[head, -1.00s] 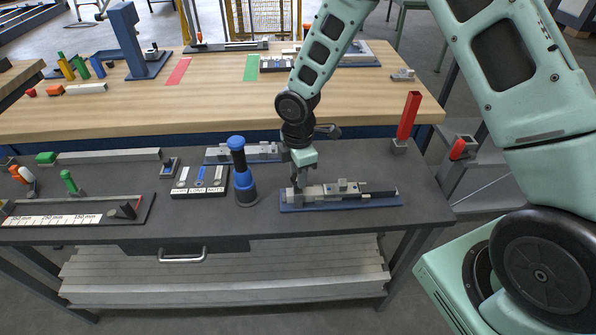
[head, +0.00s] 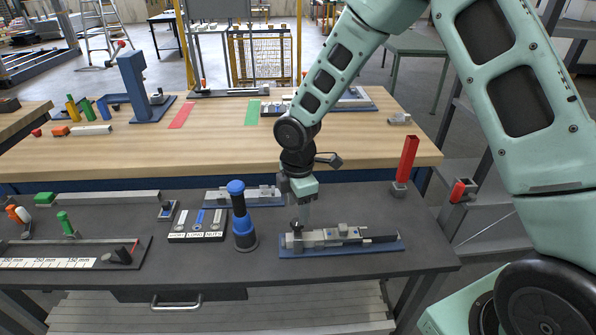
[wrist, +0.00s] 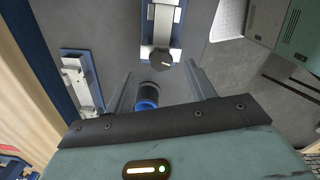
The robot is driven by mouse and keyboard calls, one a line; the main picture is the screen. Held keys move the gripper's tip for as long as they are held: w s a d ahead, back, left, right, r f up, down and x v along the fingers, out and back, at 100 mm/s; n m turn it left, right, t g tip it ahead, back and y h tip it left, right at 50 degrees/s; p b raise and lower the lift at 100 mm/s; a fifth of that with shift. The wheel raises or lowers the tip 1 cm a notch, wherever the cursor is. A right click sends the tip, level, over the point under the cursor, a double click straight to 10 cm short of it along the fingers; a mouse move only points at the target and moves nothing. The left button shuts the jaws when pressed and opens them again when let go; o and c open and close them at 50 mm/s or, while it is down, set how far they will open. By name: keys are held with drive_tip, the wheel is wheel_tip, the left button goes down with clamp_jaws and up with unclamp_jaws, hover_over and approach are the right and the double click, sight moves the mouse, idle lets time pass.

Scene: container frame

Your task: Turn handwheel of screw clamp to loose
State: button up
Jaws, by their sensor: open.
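The screw clamp is a grey metal device on a blue base plate (head: 340,248), lying on the dark front bench; it also shows at the top of the wrist view (wrist: 163,20). Its small dark handwheel (head: 297,227) is at its left end. In the wrist view the handwheel (wrist: 161,58) is a dark knob with a light mark, ahead of and between the lines of the two fingers. My gripper (head: 303,213) points down above the handwheel end. In the wrist view my gripper (wrist: 163,85) is open, with nothing between its fingers. Contact is not visible.
A blue and black upright tool (head: 241,215) stands just left of the clamp. A second blue-based device (head: 245,195) lies behind. A labelled tray (head: 197,237) is further left. A red upright post (head: 407,160) stands at the back right.

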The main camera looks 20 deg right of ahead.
wheel_tip(320, 180, up, 13)
drive_tip(key=b, duration=0.1)
drive_tip(key=shift+r, duration=0.1)
idle(0.4)
drive_tip(key=s+a+m, duration=0.2)
drive_tip(key=s+m, duration=0.1)
drive_tip(key=s, duration=0.6)
drive_tip(key=s+a+m, duration=0.2)
drive_tip(key=s+m, duration=0.2)
drive_tip(key=s, duration=0.4)
drive_tip(key=s+a+m+b, duration=0.1)
drive_tip(key=s+a+m, duration=0.1)
drive_tip(key=s, duration=0.7)
drive_tip(key=shift+s+a+r+m+y, duration=0.15)
drive_tip(key=shift+s+m+y, duration=0.2)
drive_tip(key=shift+m, duration=0.35)
